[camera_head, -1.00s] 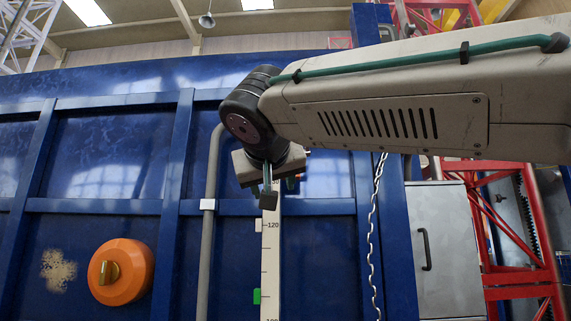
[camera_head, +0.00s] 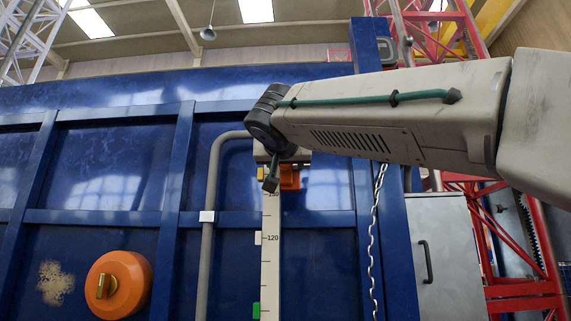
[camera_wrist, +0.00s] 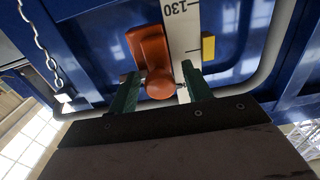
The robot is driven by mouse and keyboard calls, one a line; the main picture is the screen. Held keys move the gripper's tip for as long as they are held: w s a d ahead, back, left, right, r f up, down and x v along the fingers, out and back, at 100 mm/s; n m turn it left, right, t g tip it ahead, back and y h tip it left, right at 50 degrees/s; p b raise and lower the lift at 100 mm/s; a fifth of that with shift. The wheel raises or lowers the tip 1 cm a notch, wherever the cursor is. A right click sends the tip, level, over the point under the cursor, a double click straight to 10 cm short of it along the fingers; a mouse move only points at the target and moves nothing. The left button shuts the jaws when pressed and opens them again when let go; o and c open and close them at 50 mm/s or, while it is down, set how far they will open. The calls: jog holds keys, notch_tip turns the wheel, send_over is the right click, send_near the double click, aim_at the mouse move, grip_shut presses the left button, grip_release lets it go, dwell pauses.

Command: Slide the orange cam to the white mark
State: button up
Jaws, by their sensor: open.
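The orange cam (camera_head: 289,177) sits high on the upright white scale (camera_head: 271,262), partly hidden by my wrist in the head view. In the wrist view the cam (camera_wrist: 149,50) is beside the scale near the 130 figure, its round knob facing me. My gripper (camera_wrist: 161,92) is open, with one green finger on each side of the knob and visible gaps. In the head view my gripper (camera_head: 272,182) is in front of the scale's upper part. The white mark (camera_head: 258,238) is at the scale's left edge near 120, lower than the cam.
A yellow mark (camera_head: 260,174) is by the cam and a green mark (camera_head: 256,311) is lower down. A grey pipe (camera_head: 208,255) runs left of the scale; a chain (camera_head: 374,240) hangs right. An orange rotary knob (camera_head: 119,285) is on the blue panel at left.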

grip_shut()
notch_tip(320, 180, down, 20)
jog(key=shift+r, duration=0.2)
dwell(0.3)
grip_release()
jog(key=s+a, duration=0.1)
jog(key=s, duration=0.6)
jog(key=shift+s, duration=0.35)
